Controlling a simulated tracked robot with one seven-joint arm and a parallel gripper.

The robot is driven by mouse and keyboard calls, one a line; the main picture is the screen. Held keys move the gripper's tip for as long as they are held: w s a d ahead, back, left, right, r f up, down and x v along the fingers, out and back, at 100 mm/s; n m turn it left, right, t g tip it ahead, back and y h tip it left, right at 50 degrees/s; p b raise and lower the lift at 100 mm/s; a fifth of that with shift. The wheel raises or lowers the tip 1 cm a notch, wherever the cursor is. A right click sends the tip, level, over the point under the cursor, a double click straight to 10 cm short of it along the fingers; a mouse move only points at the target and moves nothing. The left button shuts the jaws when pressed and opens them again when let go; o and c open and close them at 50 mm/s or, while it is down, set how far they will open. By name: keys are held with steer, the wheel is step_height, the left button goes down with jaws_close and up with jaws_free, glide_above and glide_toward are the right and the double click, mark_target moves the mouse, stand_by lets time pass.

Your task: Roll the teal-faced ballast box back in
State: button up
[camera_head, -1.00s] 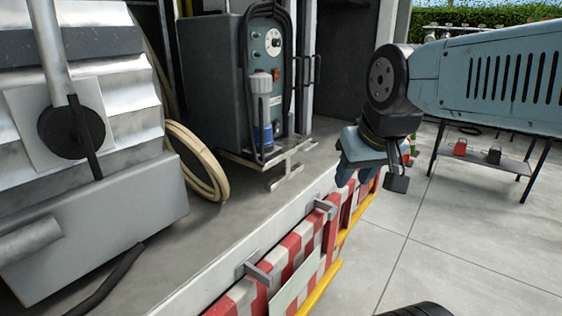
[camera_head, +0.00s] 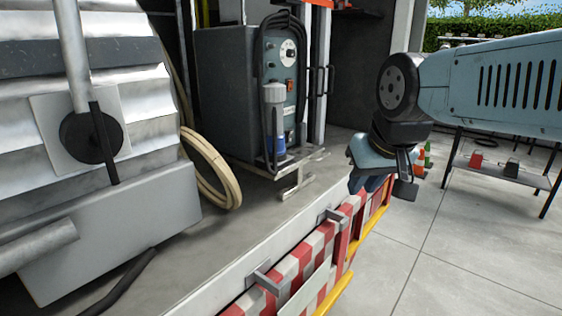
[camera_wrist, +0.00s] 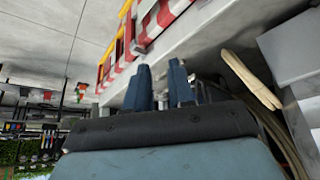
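The teal-faced ballast box (camera_head: 270,80) stands upright on the truck deck in the head view. Its dark grey side faces left, and its teal front carries a dial, small buttons and a coiled black cable. It rests on a low metal slide (camera_head: 318,156) with a T-shaped handle (camera_head: 297,183) reaching toward the deck edge. My gripper (camera_head: 369,186) hangs to the right of the handle, by the deck edge, apart from box and handle. In the wrist view my gripper's two blue fingers (camera_wrist: 161,75) stand apart with nothing between them. I cannot make out the box there.
A grey machine (camera_head: 110,230) with a lever fills the left of the deck. A beige hose coil (camera_head: 215,170) lies between it and the box. Red-and-white striped panels (camera_head: 300,262) line the truck's edge. A low table (camera_head: 500,170) and cones (camera_head: 424,160) stand right.

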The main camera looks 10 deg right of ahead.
steer(key=w+r, duration=0.1)
steer(key=w, duration=0.2)
steer(key=w+r+m, duration=0.1)
steer(key=w, duration=0.2)
steer(key=w+a+r+m, duration=0.1)
steer(key=w, duration=0.2)
steer(key=shift+w+r, duration=0.25)
steer(key=shift+w, duration=0.1)
jaws_close()
steer(key=m+t, duration=0.2)
steer(key=m, duration=0.5)
glide_above(257, 142)
steer(key=s, duration=0.9)
steer(key=f, duration=0.2)
steer(key=x, duration=0.9)
steer(key=shift+w+f, duration=0.15)
steer(key=shift+f, duration=0.05)
